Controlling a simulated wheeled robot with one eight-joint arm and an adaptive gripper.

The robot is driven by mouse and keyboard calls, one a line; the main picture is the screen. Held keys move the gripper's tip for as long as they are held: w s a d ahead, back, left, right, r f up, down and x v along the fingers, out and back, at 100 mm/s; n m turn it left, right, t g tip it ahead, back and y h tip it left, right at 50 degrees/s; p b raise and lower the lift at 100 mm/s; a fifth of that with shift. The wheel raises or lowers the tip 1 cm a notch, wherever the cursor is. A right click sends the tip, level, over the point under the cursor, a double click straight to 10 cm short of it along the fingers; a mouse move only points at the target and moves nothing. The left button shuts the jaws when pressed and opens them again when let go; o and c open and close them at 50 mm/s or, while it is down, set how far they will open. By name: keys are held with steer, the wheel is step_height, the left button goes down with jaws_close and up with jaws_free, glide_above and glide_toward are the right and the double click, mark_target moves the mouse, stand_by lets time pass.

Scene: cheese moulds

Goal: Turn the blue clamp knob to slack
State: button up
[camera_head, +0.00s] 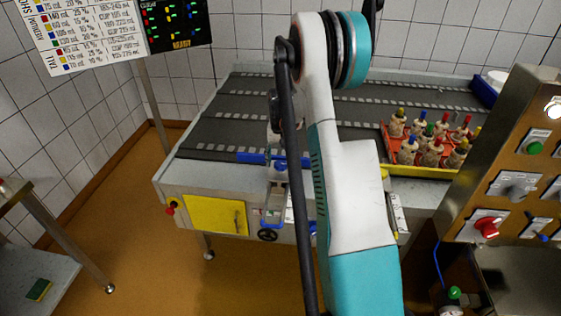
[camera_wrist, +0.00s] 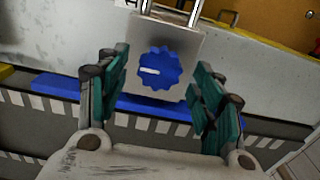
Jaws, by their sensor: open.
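The blue clamp knob (camera_wrist: 160,70) has a scalloped edge and a white pointer line running from its middle to the left in the wrist view. It sits on a grey metal plate (camera_wrist: 188,42). My gripper (camera_wrist: 160,88) is open, with one teal-padded finger on each side of the knob and visible gaps between. I cannot tell how far the fingertips are from the knob in depth.
A conveyor table (camera_head: 215,177) with dark belts spans the middle. A blue bar (camera_wrist: 135,100) lies beside the knob plate. A red tray (camera_head: 392,150) of several colour-topped bottles stands at right, near a control panel (camera_head: 510,160). A yellow panel (camera_head: 215,214) is on the table's front. Floor is open at left.

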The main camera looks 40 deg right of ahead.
mark_target(280, 163)
step_height(280, 163, up, 11)
stand_by(0.4)
stand_by(0.4)
